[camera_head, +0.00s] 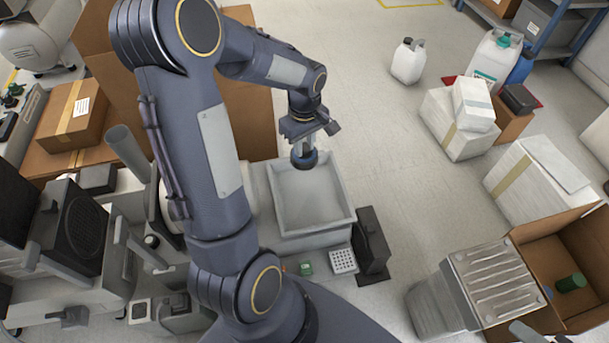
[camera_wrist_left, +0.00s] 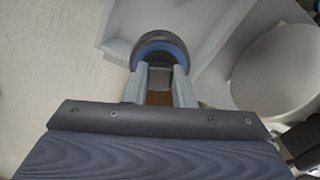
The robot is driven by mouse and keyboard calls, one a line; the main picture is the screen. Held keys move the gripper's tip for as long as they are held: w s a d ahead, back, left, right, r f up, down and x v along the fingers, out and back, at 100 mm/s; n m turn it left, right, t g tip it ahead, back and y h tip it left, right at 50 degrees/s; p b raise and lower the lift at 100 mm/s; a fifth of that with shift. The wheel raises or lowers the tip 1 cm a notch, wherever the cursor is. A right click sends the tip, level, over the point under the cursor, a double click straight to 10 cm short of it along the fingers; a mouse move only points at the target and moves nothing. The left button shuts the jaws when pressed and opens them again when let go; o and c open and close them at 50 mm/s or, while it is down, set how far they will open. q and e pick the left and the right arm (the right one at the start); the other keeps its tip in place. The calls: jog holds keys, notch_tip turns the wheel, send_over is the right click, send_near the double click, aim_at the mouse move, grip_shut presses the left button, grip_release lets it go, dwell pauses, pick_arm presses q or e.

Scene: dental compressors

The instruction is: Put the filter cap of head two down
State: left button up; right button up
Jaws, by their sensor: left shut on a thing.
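The filter cap (camera_head: 304,160) is a dark round piece with a blue inner ring. My left gripper (camera_head: 304,147) is shut on it and holds it over the back left part of a grey open tray (camera_head: 262,203). In the left wrist view the cap (camera_wrist_left: 160,43) sits between the two fingertips of the left gripper (camera_wrist_left: 162,75). The tray looks empty. I cannot tell from these views how high the cap is above the tray floor. Head two cannot be made out for sure; my left arm hides much of the middle. My right gripper is not in view.
Dark compressor parts (camera_head: 82,228) stand at the left. A black upright block (camera_head: 371,240) and a small white perforated block (camera_head: 342,261) are by the tray's front right. Cardboard boxes (camera_head: 70,115) lie at the back left. White boxes (camera_head: 540,175) stand on the right; floor between is clear.

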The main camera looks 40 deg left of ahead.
pick_arm(q)
notch_tip(320, 180, down, 9)
jog(key=b, duration=0.3)
jog(key=shift+r, duration=0.2)
jog(key=shift+f, duration=0.15)
jog(key=o, duration=0.9)
jog(key=shift+o, duration=0.2)
